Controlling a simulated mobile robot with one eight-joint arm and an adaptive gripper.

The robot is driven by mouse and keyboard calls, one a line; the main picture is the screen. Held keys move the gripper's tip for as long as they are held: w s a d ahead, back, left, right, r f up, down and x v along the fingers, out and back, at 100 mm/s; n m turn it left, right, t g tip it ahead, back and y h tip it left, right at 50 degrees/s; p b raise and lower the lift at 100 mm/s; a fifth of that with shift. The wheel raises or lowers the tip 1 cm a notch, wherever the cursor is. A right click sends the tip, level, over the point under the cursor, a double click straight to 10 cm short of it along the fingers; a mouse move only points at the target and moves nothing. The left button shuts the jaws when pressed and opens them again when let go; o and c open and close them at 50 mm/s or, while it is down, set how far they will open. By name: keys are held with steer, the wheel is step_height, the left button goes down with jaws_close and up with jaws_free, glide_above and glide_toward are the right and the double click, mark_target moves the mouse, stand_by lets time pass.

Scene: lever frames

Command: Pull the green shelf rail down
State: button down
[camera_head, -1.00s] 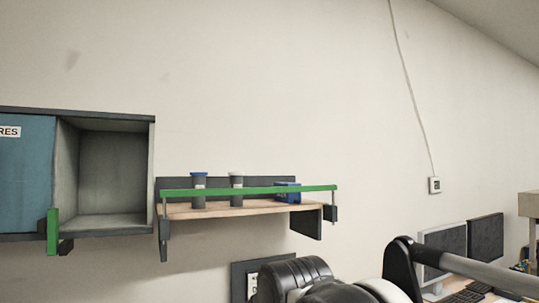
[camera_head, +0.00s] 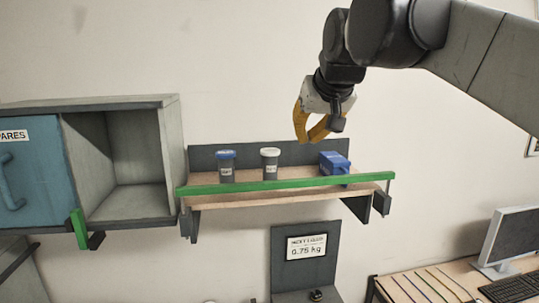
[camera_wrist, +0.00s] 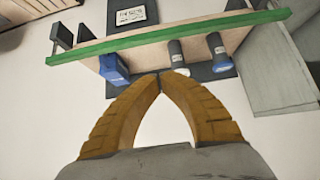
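The green shelf rail (camera_head: 290,184) runs along the front of a wooden wall shelf (camera_head: 270,198), held by dark brackets at both ends. In the wrist view the rail (camera_wrist: 170,38) crosses the upper part of the picture, beyond my fingertips. My gripper (camera_head: 306,139) hangs above the shelf's right half, apart from the rail, with its yellow fingers pointing down. In the wrist view the gripper's fingertips (camera_wrist: 160,80) meet with nothing between them.
Two grey jars, one blue-lidded (camera_head: 227,167) and one white-lidded (camera_head: 270,164), and a blue box (camera_head: 334,163) stand on the shelf behind the rail. An open cabinet (camera_head: 128,165) is at left. A scale display (camera_head: 306,247) hangs below; a desk (camera_head: 430,285) is lower right.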

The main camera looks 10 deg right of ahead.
steer(key=shift+s+a, duration=0.15)
steer(key=p, duration=0.1)
glide_above(297, 181)
step_height(297, 181, down, 7)
steer(key=shift+r, duration=0.1)
step_height(297, 181, down, 3)
steer(key=shift+r, duration=0.15)
steer(key=shift+f+p, duration=0.3)
steer(key=shift+f, duration=0.5)
step_height(297, 181, down, 8)
steer(key=b, duration=0.4)
steer(key=shift+f, duration=0.1)
